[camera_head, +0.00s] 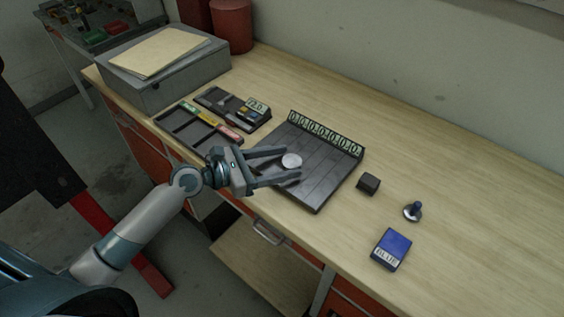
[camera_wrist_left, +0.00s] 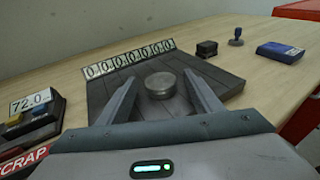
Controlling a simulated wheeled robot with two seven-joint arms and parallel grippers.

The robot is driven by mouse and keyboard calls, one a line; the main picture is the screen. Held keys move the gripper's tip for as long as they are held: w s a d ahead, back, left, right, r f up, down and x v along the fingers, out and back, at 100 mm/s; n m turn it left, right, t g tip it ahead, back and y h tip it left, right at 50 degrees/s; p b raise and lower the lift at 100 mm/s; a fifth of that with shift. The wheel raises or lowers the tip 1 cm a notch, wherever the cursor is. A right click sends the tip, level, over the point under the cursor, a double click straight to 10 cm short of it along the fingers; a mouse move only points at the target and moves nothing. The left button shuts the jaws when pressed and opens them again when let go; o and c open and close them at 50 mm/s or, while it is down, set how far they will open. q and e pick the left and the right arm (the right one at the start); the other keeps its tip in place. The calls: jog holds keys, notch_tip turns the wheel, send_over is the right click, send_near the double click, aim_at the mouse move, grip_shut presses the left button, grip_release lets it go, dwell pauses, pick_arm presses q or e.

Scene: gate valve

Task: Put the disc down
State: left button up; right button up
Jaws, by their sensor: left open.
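A small silver disc (camera_head: 291,160) rests on the dark slotted board (camera_head: 318,194), which has a row of number labels along its back edge. My left gripper (camera_head: 284,165) is open, with its two fingers on either side of the disc. In the left wrist view the disc (camera_wrist_left: 160,85) lies between the spread fingers (camera_wrist_left: 162,97), with a visible gap on each side. The disc appears to sit flat on the board (camera_wrist_left: 205,70). My right gripper is not in view.
A small dark block (camera_head: 368,183), a dark-knobbed stamp-like piece (camera_head: 413,211) and a blue box (camera_head: 391,249) stand right of the board. A divided tray (camera_head: 190,130), a 72.0 display unit (camera_head: 240,108) and a grey box (camera_head: 165,75) are left. Bare bench lies behind the board.

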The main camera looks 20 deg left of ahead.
pick_arm(q)
jog(key=b+v, duration=0.3)
jog(key=v, duration=0.8)
jog(key=shift+s+a+f, duration=0.1)
jog(key=shift+s, duration=0.05)
jog(key=shift+s+a+r, duration=0.2)
